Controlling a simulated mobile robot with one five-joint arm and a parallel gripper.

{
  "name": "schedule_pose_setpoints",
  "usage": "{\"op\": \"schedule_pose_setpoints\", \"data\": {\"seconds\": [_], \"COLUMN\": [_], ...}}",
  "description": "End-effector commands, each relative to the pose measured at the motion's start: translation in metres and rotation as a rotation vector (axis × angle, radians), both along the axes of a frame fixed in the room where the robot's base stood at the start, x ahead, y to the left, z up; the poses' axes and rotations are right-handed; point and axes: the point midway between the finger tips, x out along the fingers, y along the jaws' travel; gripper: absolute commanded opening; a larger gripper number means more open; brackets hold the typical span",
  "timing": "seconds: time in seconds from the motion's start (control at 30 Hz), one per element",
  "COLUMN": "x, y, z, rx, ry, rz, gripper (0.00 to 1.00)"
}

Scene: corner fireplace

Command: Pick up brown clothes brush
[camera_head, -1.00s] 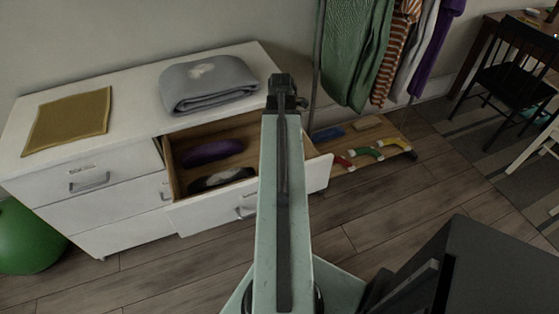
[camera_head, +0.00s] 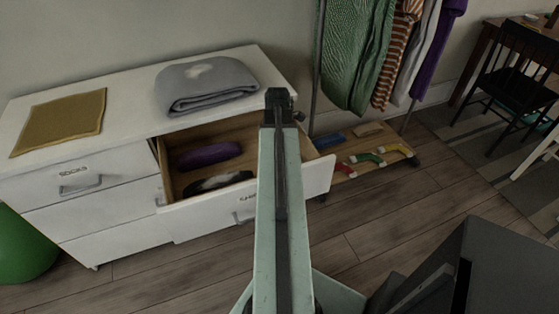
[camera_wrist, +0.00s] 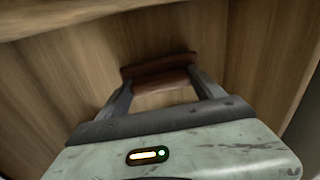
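A brown brush-like object (camera_wrist: 160,82) lies on the wooden floor of the open drawer in the wrist view. My gripper (camera_wrist: 162,76) reaches down into the drawer, its two fingers spread wide, one near each end of the brush. I cannot tell whether the fingers touch it. In the head view my arm runs over the right part of the open drawer (camera_head: 205,209), and it hides the brush and my fingers.
The drawer also holds a purple item (camera_head: 208,155) and a black and white item (camera_head: 220,181). A folded grey cloth (camera_head: 206,86) and a mustard cloth (camera_head: 60,122) lie on the white dresser top. Clothes (camera_head: 358,55) hang at the right above a low wooden shelf (camera_head: 343,160).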

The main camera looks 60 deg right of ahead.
Motion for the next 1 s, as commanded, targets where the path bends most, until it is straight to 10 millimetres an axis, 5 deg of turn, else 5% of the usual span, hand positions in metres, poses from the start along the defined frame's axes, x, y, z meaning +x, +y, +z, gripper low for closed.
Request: {"op": "schedule_pose_setpoints", "data": {"seconds": [0.37,0.8,1.0], "x": [0.001,0.001,0.001], "y": [0.0,0.001,0.001], "z": [0.01,0.095,0.102], "rx": [-0.001,0.0,0.0], "ry": [-0.001,0.0,0.0], "rz": [0.001,0.002,0.002], "gripper": [0.33,0.33,0.33]}}
